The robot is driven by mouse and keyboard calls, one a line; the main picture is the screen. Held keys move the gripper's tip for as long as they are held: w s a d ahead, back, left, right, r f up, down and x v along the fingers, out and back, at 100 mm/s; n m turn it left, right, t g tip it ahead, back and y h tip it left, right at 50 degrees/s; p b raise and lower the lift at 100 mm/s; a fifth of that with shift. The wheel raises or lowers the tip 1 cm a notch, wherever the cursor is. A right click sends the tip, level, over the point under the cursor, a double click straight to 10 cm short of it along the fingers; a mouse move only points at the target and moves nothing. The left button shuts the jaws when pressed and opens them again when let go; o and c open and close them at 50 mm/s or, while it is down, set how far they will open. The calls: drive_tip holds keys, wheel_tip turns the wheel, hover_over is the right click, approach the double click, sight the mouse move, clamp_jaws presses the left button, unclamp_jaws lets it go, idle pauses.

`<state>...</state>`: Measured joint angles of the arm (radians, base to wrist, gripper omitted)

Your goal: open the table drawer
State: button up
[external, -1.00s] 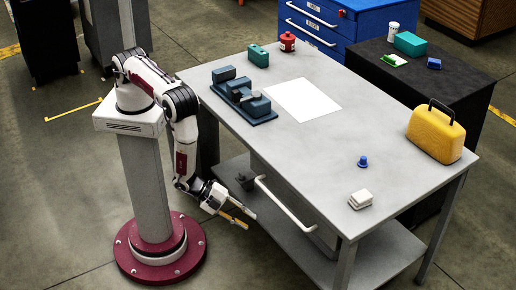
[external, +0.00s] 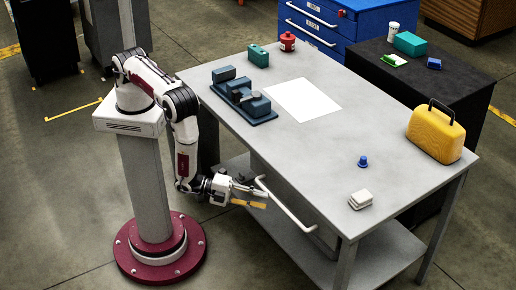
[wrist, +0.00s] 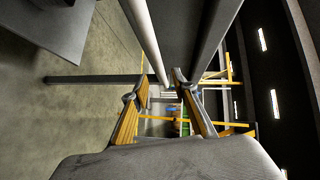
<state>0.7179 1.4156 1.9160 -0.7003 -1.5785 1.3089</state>
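The grey table drawer (external: 298,203) sits under the table top, and its front shows no clear gap. Its pale bar handle (external: 290,213) runs along the front. My gripper (external: 265,192) is at the handle's left end in the external view, its orange-sided fingers pointing right. In the wrist view the two fingers (wrist: 162,82) are apart, and the handle (wrist: 148,38) runs down the picture towards the space between their tips. I cannot tell whether either finger touches it. The drawer front (wrist: 185,30) is the dark face to the right of the handle.
A lower shelf (external: 385,258) lies beneath. Floor in front of the drawer is clear.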

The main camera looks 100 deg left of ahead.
sight(281, 204)
drive_tip(key=shift+w, duration=0.2)
drive_tip(key=shift+w+f, duration=0.2)
drive_tip(key=shift+w, duration=1.05)
drive_tip(key=shift+w+f, duration=0.15)
drive_tip(key=shift+w, duration=1.05)
drive_tip(key=shift+w+f, duration=0.2)
drive_tip(key=shift+w, duration=1.05)
clamp_jaws()
